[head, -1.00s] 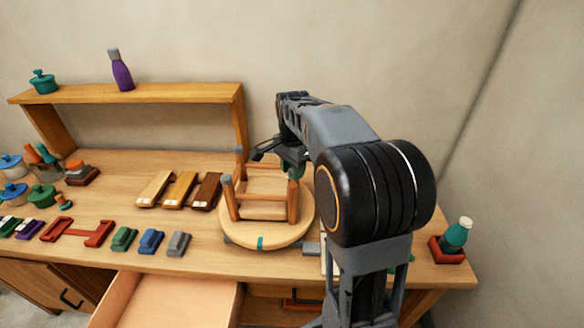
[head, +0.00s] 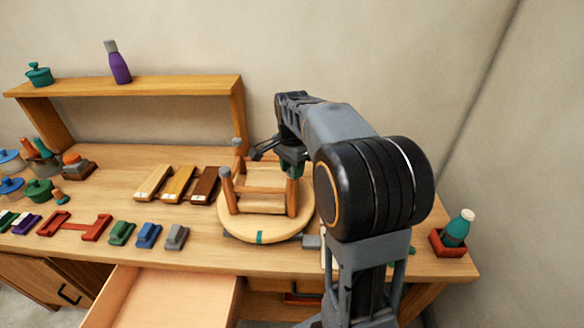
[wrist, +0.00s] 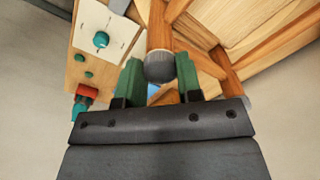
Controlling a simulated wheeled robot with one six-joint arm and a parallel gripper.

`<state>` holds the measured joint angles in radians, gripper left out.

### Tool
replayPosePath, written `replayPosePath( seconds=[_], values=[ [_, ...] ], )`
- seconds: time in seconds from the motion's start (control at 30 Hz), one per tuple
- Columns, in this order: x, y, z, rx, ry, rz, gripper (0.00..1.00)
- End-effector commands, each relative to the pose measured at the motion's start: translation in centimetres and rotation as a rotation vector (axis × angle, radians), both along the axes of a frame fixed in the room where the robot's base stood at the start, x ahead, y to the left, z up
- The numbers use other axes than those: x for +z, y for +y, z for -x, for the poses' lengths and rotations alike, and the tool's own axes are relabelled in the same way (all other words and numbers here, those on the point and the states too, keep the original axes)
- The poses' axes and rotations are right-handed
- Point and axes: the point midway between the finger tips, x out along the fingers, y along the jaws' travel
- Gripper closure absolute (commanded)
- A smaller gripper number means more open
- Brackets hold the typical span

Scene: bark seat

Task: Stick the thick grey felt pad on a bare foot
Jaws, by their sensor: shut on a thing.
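The wooden stool (head: 262,190) lies upside down on a round pale turntable (head: 282,236), its legs pointing up. Two left legs end in grey feet (head: 238,143). My gripper (head: 290,163) is over the right side of the stool, at a leg end. In the wrist view, a dark grey round pad (wrist: 160,67) sits between my green fingers (wrist: 159,80), in line with the end of a leg (wrist: 160,28). My gripper is shut on this pad. I cannot tell whether the pad touches the wood. The far right leg is mostly hidden by my arm.
A teal bottle (head: 457,229) stands in a red holder at the right. Wooden blocks (head: 179,185) and coloured blocks (head: 149,236) lie left. An open drawer (head: 165,297) juts out in front.

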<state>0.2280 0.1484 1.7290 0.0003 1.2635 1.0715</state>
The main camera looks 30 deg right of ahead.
Motion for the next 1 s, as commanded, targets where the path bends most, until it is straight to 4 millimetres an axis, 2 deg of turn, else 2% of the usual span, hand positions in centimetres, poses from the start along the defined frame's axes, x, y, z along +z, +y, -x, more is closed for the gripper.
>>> replayPosePath(
  seconds=[0.77, 0.8, 1.0],
  values=[
    [-0.53, 0.09, 0.02, 0.000, 0.000, 0.000, 0.89],
    [-0.55, 0.09, 0.02, 0.000, 0.000, 0.000, 0.66],
    [-0.49, 0.09, 0.02, 0.000, 0.000, 0.000, 0.47]
  ],
)
